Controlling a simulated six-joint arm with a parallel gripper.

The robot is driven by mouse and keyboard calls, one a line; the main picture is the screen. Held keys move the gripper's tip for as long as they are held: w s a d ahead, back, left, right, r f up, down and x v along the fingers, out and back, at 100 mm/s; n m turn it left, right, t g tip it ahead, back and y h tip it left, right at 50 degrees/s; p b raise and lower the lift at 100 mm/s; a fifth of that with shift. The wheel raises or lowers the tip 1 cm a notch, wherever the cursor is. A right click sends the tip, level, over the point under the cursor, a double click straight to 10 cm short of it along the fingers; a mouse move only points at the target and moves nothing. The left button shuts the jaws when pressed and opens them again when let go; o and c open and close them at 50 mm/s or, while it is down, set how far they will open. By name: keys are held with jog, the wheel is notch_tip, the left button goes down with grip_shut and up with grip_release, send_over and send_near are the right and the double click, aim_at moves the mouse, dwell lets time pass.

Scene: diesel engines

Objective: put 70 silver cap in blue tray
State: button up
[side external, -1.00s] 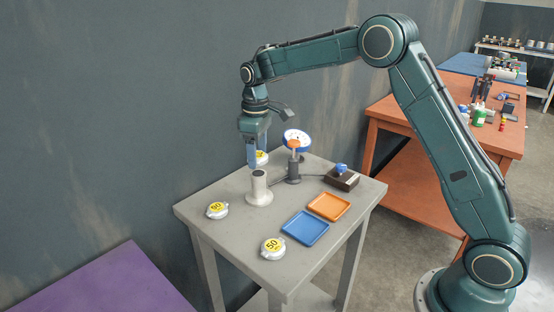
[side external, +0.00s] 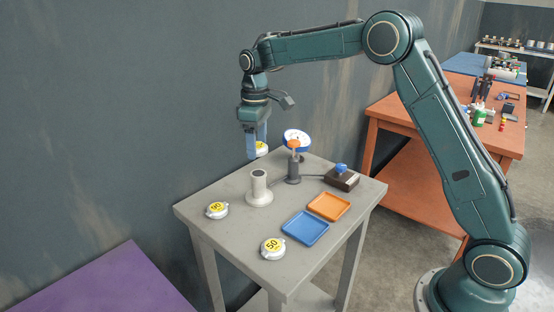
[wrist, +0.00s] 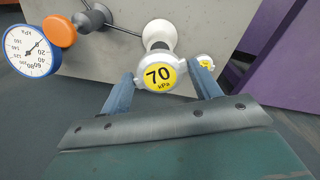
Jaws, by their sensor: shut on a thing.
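My gripper (side external: 257,150) is raised above the back left part of the grey table. It is shut on the silver cap with the yellow "70 kPa" label (wrist: 157,74), which sits between the two blue fingers in the wrist view. In the side view this cap (side external: 261,148) is partly hidden by a finger. The blue tray (side external: 305,227) lies empty at the front right of the table, away from my gripper.
A silver cap marked 50 (side external: 273,248) lies left of the blue tray. Another yellow-labelled cap (side external: 217,210) lies at the left edge. A pale cylindrical stand (side external: 259,188), a gauge (side external: 297,139), a dark box with a blue knob (side external: 342,178) and an empty orange tray (side external: 329,206) stand around.

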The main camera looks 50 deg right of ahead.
jog(key=s+a+f+m, duration=0.2)
jog(key=s+m, duration=0.5)
jog(key=m, duration=0.1)
jog(key=shift+s+f+m, duration=0.15)
jog(key=shift+f+m, duration=0.05)
jog(key=shift+m, duration=0.1)
dwell(0.3)
notch_tip(320, 180, up, 8)
jog(key=n, duration=0.1)
send_over(288, 205)
notch_tip(288, 205, down, 16)
jog(key=shift+f, duration=0.1)
dwell(0.5)
jog(key=shift+f, duration=2.1)
jog(key=shift+f, duration=0.15)
